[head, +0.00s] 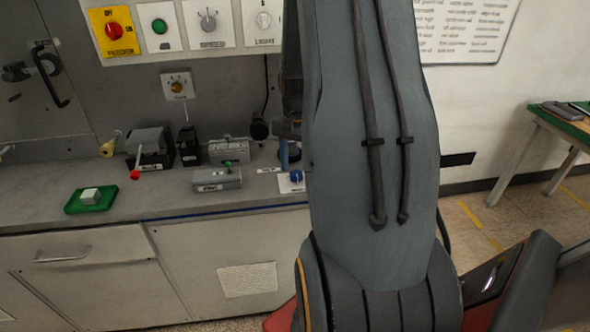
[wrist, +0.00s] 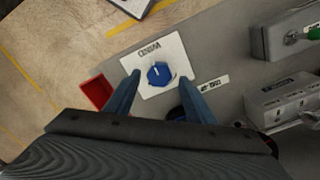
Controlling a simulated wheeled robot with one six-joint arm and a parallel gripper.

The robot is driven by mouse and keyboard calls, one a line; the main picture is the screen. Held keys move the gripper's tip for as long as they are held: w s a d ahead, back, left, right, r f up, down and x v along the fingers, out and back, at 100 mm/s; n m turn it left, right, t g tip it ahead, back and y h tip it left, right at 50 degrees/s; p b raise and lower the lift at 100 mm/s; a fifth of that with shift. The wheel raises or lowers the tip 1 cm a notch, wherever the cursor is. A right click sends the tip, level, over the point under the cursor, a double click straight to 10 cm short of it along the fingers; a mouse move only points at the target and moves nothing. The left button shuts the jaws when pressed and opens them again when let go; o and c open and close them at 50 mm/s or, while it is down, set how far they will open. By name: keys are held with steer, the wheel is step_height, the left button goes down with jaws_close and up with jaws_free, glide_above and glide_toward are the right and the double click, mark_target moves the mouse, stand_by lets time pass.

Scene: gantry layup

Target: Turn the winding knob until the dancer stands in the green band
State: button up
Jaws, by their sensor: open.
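The winding knob (wrist: 160,74) is blue with a white pointer mark and sits on a white labelled plate (wrist: 148,50) in the wrist view. In the head view the knob (head: 296,176) shows at the bench's front, just left of my arm. My gripper (wrist: 160,77) is open, with one blue finger on each side of the knob in the picture. I see a gap between each finger and the knob; their height above the plate is unclear. In the head view my arm hides most of the gripper. I cannot make out the dancer or the green band.
Grey boxes (head: 217,179) with small levers stand left of the knob on the bench. A green tray (head: 76,206) with a white block lies further left. A red tray (wrist: 97,92) is near the knob plate. Wall switches (head: 115,31) are above the bench.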

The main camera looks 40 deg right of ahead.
mark_target(296, 172)
step_height(296, 172, up, 6)
steer(key=shift+r+b, duration=0.15)
steer(key=shift+b, duration=0.5)
steer(key=s+a+n, duration=0.3)
steer(key=a+n, duration=0.1)
steer(key=a, duration=0.5)
steer(key=s+a+n, duration=0.3)
steer(key=a+n, duration=0.1)
steer(key=a, duration=0.6)
steer(key=s+a+f+n+t, duration=0.1)
steer(key=s+a+n, duration=0.2)
steer(key=a, duration=0.6)
steer(key=shift+a+n, duration=0.35)
steer(key=shift+n, duration=0.65)
steer(key=shift+w, duration=0.1)
steer(key=shift+c, duration=0.4)
